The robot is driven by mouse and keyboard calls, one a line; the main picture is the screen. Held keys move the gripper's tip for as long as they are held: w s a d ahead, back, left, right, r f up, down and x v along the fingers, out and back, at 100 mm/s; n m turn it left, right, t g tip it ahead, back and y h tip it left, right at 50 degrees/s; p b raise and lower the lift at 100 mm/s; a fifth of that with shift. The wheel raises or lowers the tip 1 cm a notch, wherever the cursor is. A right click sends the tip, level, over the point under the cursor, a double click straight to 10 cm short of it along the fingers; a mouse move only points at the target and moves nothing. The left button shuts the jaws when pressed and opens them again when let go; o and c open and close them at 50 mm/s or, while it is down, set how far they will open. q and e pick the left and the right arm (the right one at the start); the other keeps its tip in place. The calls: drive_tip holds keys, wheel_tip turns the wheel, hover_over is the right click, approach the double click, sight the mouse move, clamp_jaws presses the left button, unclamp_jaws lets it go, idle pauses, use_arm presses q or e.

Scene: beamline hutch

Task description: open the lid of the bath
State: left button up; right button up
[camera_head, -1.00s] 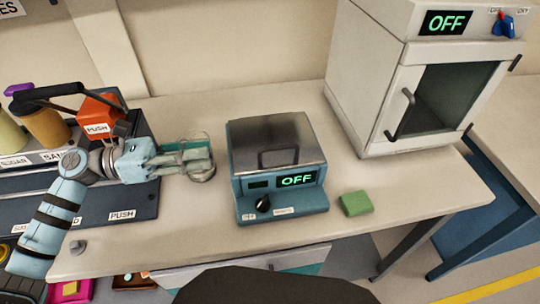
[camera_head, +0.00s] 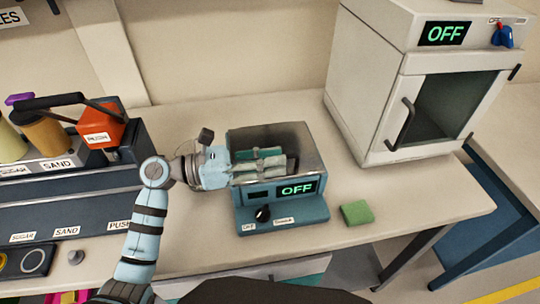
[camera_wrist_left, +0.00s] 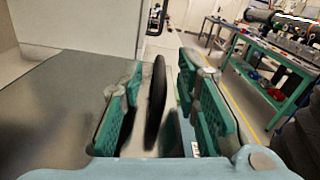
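The bath (camera_head: 283,212) is a teal box with a display reading OFF and a dark knob on its front. Its grey metal lid (camera_head: 300,140) is down. My left gripper (camera_head: 268,160) reaches over the lid from the left. In the left wrist view, the dark lid handle (camera_wrist_left: 156,105) stands between the two teal-padded fingers, with gaps visible beside it, so the gripper is open around it. My right gripper is not in view.
A white oven (camera_head: 385,100) with a display reading OFF stands at the back right. A green block (camera_head: 356,213) lies right of the bath. A dark station (camera_head: 70,200) with labelled bins and an orange container (camera_head: 100,130) is at the left.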

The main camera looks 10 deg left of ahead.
use_arm(q)
drive_tip(key=shift+c, duration=0.6)
clamp_jaws()
drive_tip(key=shift+f, duration=0.1)
